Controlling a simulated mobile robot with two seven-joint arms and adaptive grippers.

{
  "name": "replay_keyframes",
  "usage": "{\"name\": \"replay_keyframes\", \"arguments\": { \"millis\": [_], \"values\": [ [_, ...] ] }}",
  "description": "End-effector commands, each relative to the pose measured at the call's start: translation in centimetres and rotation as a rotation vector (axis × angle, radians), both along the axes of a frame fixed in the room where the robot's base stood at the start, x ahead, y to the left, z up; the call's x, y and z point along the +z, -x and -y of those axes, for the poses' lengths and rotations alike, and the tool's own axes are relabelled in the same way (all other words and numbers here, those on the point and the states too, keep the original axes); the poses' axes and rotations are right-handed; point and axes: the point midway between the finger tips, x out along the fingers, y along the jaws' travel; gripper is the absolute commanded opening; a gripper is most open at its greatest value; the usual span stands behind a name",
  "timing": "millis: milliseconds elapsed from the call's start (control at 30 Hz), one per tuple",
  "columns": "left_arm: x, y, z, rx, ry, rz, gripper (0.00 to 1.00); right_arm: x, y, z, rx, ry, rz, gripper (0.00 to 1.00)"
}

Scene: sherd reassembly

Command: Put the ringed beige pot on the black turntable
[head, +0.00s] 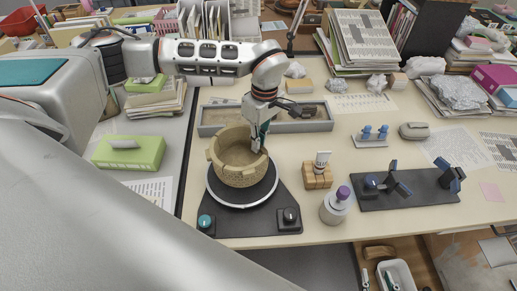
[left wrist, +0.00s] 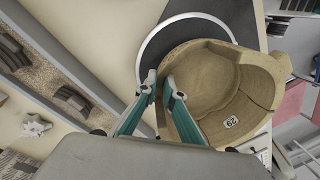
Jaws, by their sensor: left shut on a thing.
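The beige pot (head: 236,172) has a broken, uneven rim and knobs on its outer side. It is upright over the black turntable (head: 270,190), whose disc has a pale edge. I cannot tell whether its base touches the disc. My left gripper (head: 256,148) reaches down from above at the pot's right side and is shut on its wall. In the left wrist view the two teal fingers (left wrist: 166,88) straddle the rim of the pot (left wrist: 220,85), and a label reading 29 shows inside. The turntable (left wrist: 165,45) shows partly behind it. My right gripper is not in view.
A long grey tray of sherds (head: 305,125) lies behind the pot. A wooden block (head: 318,180) and a purple-capped bottle (head: 336,208) stand just right of the turntable. A black stand with blue clamps (head: 410,190) is further right. A green box (head: 128,154) lies left.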

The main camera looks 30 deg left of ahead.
Motion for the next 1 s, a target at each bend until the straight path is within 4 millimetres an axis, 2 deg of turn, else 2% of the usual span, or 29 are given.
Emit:
{"name": "replay_keyframes", "arguments": {
  "millis": [233, 633, 700, 1000],
  "values": [
    [-3.0, 0.1, 0.1, 0.001, 0.0, -0.002, 0.0, 0.0, 0.0, 0.0, 0.0, 0.0, 0.0, 0.35],
    [-3.4, 0.0, 0.0, 0.001, 0.001, -0.001, 0.0, -0.1, 0.0, 0.0, 0.0, 0.0, 0.0, 0.35],
    [-3.5, 0.0, 0.0, 0.0, 0.0, -0.001, 0.24, 0.0, 0.0, 0.0, 0.0, 0.0, 0.0, 0.35],
    [-3.5, 0.0, 0.0, 0.0, 0.0, -0.001, 0.25, 0.0, 0.0, 0.0, 0.0, 0.0, 0.0, 0.35]
  ]
}}
